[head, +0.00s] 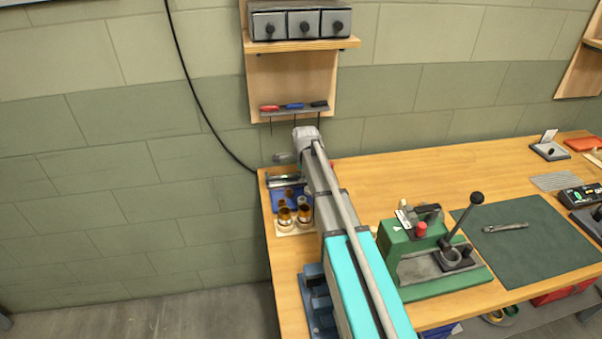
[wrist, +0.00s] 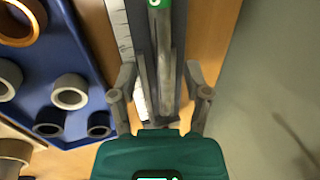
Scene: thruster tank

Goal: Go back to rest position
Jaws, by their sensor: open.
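My gripper (wrist: 160,98) shows in the wrist view with its two grey fingers spread apart. Between and beyond the fingers lies a dark holder with a grey rod with a green end (wrist: 166,45) and a pale ruler-like strip (wrist: 122,30). Whether the fingers touch any of these I cannot tell. Nothing appears clamped. In the head view my arm stretches over the left end of the wooden bench (head: 375,175) toward the wall, and my gripper is mostly hidden behind it.
A blue tray (wrist: 60,75) with several ring-shaped parts lies left of my gripper. Amber cylinders (head: 285,215) stand beside my arm. A green lever press (head: 412,250) and a dark mat (head: 535,245) are to the right. A wall shelf (head: 300,45) hangs above.

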